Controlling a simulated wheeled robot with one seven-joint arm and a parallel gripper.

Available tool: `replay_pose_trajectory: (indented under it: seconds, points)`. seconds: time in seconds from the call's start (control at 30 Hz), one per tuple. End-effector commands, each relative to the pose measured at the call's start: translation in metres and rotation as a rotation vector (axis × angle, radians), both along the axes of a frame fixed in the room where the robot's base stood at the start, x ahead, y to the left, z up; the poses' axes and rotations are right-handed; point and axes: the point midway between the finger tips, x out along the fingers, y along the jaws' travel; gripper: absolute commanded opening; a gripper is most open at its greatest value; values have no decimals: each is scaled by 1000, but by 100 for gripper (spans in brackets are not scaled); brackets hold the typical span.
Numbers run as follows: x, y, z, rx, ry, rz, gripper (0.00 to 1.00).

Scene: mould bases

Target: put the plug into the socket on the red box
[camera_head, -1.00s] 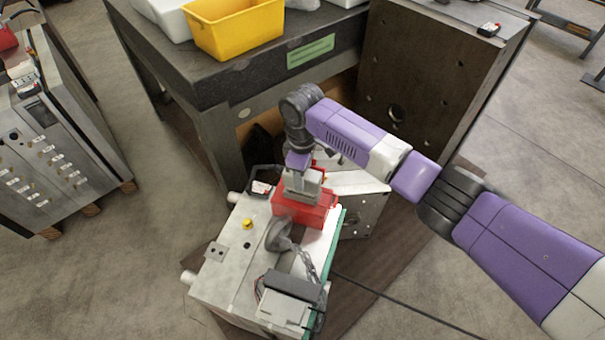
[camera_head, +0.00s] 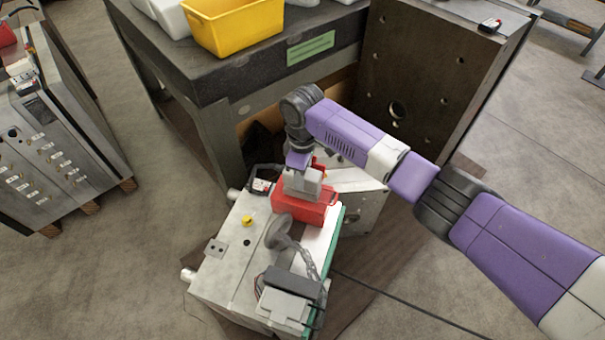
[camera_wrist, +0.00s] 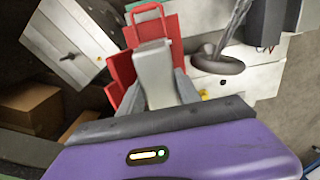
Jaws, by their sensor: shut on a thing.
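The red box (camera_head: 304,214) stands on the pale mould base in the head view; it also shows in the wrist view (camera_wrist: 118,68). My gripper (camera_head: 298,170) points down over it and is shut on the plug, a light grey block (camera_head: 303,187). In the wrist view the plug (camera_wrist: 154,72) lies between the two grey fingers of my gripper (camera_wrist: 158,92), in front of the red box. The plug is at the top of the red box, but I cannot tell if it is seated. The socket opening is hidden behind the plug and gripper.
The mould base (camera_head: 225,265) carries a yellow knob (camera_head: 247,221), a grey round part with a chain (camera_head: 279,232) and a dark-topped connector (camera_head: 291,284). A bench with a yellow bin (camera_head: 235,25) stands behind. A black cable (camera_head: 400,303) runs over the floor.

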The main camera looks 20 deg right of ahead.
Motion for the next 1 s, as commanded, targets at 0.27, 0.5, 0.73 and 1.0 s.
replay_pose_trajectory:
  seconds: [0.27, 0.5, 0.73, 1.0]
  points:
    - [0, 0, -1, 1, -1, 0, 0]
    - [0, 1, -7, 2, -1, -1, 0]
    - [0, 0, -9, 1, -1, -1, 0]
    - [0, 1, -10, 1, -1, 0, 0]
